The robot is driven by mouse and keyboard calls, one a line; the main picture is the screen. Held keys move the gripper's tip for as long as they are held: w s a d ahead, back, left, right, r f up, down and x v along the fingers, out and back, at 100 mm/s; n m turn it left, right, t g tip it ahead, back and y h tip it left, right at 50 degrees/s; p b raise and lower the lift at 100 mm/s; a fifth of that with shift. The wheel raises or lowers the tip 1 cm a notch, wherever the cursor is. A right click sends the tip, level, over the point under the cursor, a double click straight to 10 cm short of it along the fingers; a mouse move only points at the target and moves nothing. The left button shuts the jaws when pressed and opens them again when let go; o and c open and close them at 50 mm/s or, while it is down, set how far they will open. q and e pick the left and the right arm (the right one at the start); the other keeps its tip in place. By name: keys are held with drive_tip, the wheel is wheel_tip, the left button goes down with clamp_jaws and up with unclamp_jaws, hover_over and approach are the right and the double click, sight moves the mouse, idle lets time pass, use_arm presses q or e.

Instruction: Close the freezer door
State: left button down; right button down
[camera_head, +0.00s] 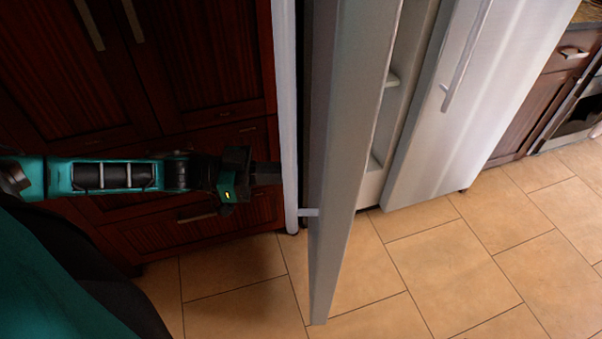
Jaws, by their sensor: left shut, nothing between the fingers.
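The freezer door (350,130) stands open in the middle of the head view, seen nearly edge-on and pointing toward me. To its right, part of the freezer's pale interior (393,115) shows, and beyond it the other fridge door (455,100) with a long handle looks shut. My left gripper (268,174) is shut and empty, to the left of the open door, in front of the dark cabinets. My right gripper is not in view.
Dark wood cabinets (200,60) with metal handles fill the left side. A counter with drawers (560,70) stands at the far right. The tiled floor (460,270) is clear in front of the fridge and to the right of the open door.

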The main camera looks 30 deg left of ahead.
sight(319, 172)
use_arm(q)
drive_tip(key=shift+x, duration=1.8)
